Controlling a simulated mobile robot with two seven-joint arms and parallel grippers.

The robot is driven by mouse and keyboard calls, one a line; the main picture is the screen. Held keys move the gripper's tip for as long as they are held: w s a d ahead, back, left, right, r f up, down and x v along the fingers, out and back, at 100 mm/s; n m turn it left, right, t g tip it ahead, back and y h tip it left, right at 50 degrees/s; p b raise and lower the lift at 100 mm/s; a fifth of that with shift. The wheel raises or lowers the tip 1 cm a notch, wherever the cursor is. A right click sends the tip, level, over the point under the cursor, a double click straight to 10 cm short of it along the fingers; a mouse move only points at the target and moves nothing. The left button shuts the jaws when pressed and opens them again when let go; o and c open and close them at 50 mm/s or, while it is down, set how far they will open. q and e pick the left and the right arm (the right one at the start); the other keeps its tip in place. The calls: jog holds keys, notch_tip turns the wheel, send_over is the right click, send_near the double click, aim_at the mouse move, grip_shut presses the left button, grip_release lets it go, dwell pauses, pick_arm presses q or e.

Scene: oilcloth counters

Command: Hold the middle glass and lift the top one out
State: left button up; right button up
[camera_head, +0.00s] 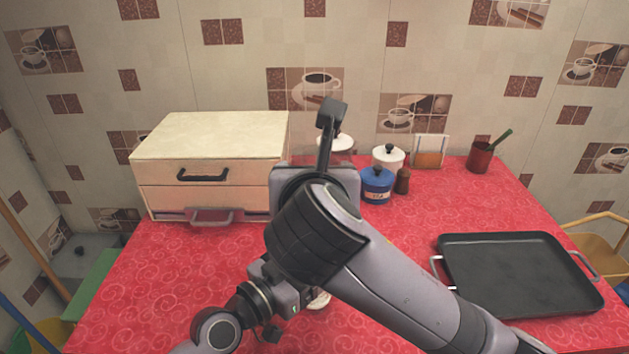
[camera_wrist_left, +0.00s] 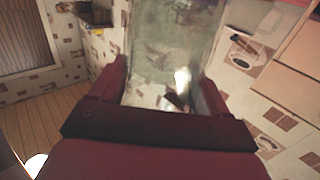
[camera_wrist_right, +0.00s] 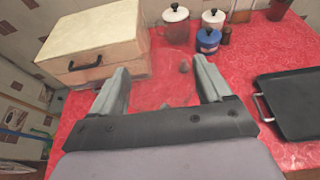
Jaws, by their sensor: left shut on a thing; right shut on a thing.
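My left gripper (camera_wrist_left: 160,90) has red fingers, shut on a clear glass (camera_wrist_left: 168,45) that fills the space between them in the left wrist view. My right gripper (camera_wrist_right: 157,80) has grey fingers on either side of a faint, see-through glass (camera_wrist_right: 160,92), with the red cloth showing through it. It is shut on this glass from above. In the head view, my right forearm and wrist cover the glasses and both sets of fingertips. How the glasses sit in one another, and whether they are apart, I cannot tell.
A cream drawer box (camera_head: 203,135) stands at the back left of the red counter (camera_head: 155,290). A blue pot (camera_head: 376,184), a white pot (camera_head: 392,158) and a red cup (camera_head: 480,158) stand behind. A black tray (camera_head: 520,270) lies at the right. The front left is clear.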

pick_arm(q)
jog(key=o, duration=1.2)
jog(key=shift+c, duration=0.2)
